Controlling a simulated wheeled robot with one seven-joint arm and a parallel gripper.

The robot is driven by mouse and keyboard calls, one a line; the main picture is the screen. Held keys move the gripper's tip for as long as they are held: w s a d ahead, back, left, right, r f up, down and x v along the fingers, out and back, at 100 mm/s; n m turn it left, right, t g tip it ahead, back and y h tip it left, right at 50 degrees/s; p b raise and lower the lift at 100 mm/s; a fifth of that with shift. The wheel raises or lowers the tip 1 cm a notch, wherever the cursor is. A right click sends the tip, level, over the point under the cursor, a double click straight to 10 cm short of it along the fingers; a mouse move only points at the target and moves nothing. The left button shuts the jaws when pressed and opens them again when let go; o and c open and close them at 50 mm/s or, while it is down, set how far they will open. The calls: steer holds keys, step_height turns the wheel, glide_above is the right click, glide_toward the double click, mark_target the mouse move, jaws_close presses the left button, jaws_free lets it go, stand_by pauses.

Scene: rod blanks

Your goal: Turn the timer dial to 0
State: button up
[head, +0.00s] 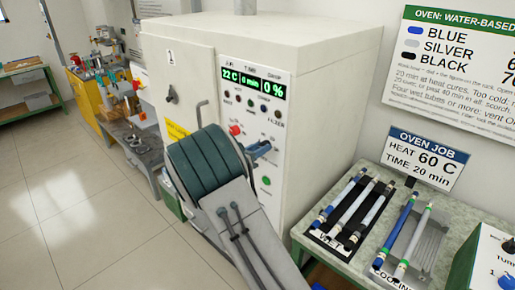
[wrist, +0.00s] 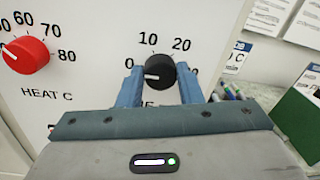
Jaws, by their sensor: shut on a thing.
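The timer dial (wrist: 160,70) is a black knob on the white oven front, with 0, 10 and 20 printed around it. Its white mark points left, close to the 0. My gripper (head: 262,149) is at the oven panel in the head view, and its blue fingers are shut on the dial, one on each side. The dial is hidden behind my gripper in the head view. The green display (head: 252,83) reads 22 C, 0 min and 0 %.
A red HEAT C dial (wrist: 25,55) sits left of the timer dial; it also shows in the head view (head: 235,130). A sign (head: 425,158) reads heat 60 C, time 20 min.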

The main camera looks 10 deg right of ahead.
steer(key=shift+s+d+f, duration=0.1)
steer(key=shift+f, duration=0.1)
steer(key=o, duration=1)
steer(key=shift+r, duration=0.1)
steer(key=shift+c, duration=0.2)
steer(key=b+v, duration=0.3)
steer(key=v, duration=1)
steer(key=shift+a, duration=0.4)
steer(key=shift+s, duration=0.1)
